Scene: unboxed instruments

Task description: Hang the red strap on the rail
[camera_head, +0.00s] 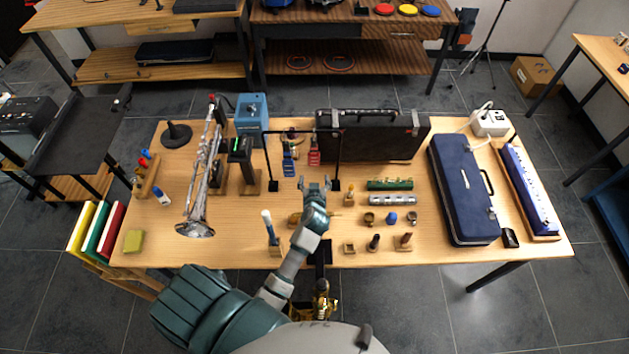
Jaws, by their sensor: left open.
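The rail (303,131) is a thin black bar on two black posts near the back middle of the table. The red strap (314,152) is upright just below the bar, right of a blue strap (289,160). It looks to hang there, but its top is too small to tell whether it is over the bar. My left gripper (315,184) is open and empty, in front of the rail and nearer to me than the red strap, apart from it. My right gripper does not show.
A trumpet (203,172) stands on the left beside a black stand. A dark case (370,135) is behind and right of the rail. A blue case (464,190) lies on the right. Small mouthpieces and blocks (391,199) sit right of my gripper.

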